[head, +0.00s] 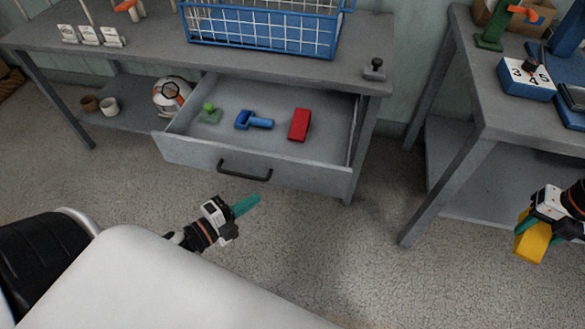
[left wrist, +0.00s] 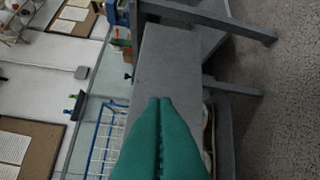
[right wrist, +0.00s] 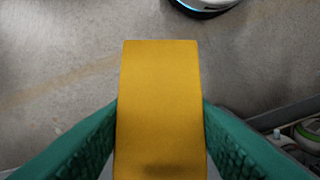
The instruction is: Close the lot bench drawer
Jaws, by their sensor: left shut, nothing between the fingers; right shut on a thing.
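The bench drawer (head: 265,166) is pulled out from under the grey bench, with a dark bar handle (head: 245,170) on its front. Inside it lie a green piece (head: 209,114), a blue piece (head: 254,121) and a red block (head: 300,125). My left gripper (head: 252,201) is shut and empty, in front of the drawer and apart from the handle. Its closed teal fingers also show in the left wrist view (left wrist: 160,125). My right gripper (head: 525,237) is shut on a yellow block (head: 533,243), which fills the right wrist view's middle (right wrist: 160,110).
A blue wire basket (head: 262,30) and a small dark-knobbed item (head: 374,68) stand on the bench top. Cups and a round white item (head: 171,95) sit on the lower shelf. A second bench (head: 500,95) stands at right. The floor between the benches is clear.

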